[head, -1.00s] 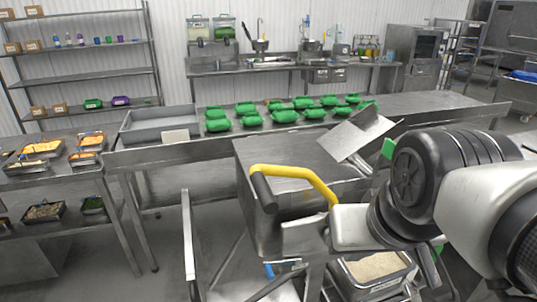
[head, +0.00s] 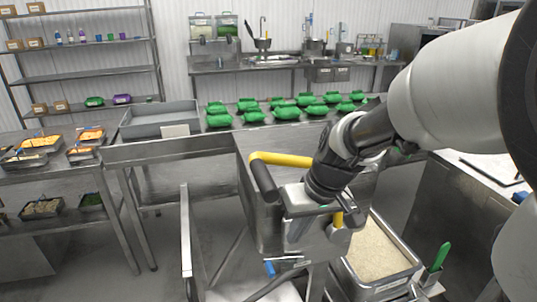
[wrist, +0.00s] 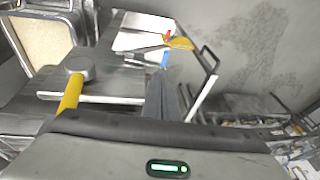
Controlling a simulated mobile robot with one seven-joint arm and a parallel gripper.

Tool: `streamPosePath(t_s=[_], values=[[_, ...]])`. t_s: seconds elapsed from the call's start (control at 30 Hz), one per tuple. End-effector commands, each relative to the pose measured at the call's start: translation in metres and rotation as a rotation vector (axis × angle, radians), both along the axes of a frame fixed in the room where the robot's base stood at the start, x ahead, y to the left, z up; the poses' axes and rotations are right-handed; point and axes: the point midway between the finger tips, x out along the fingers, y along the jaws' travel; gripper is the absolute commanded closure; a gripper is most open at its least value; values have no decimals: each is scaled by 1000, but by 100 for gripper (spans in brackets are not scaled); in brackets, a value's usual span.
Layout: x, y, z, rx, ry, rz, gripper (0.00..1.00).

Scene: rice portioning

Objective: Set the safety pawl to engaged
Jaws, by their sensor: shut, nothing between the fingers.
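My gripper (head: 297,232) is shut and empty, pointing down in front of the steel machine (head: 250,205). Its closed fingers also show in the wrist view (wrist: 168,98). A small blue lever (head: 269,268) sits low on the machine, below and left of the fingers. The wrist view shows a blue piece (wrist: 165,60) with a red tip beside a yellow part (wrist: 180,43), beyond the fingertips. A yellow lever with a round grey knob (wrist: 78,66) stands left of the fingers. I cannot tell for certain which part is the safety pawl, or its setting.
A yellow crank handle (head: 282,159) with a black grip rises above my gripper. A rice bin (head: 412,268) stands at the lower right. Green packs (head: 288,113) and a grey tray (head: 160,133) occupy the table behind. Open floor lies to the left.

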Motion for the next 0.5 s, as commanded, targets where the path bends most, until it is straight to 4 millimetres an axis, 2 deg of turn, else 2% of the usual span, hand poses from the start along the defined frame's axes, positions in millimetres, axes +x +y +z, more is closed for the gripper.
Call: streamPosePath(t_s=[0.13, 0.5], values=[[7, -2, 4, -2, -22, -21, 100], [7, -1, 2, -3, -23, -22, 100]])
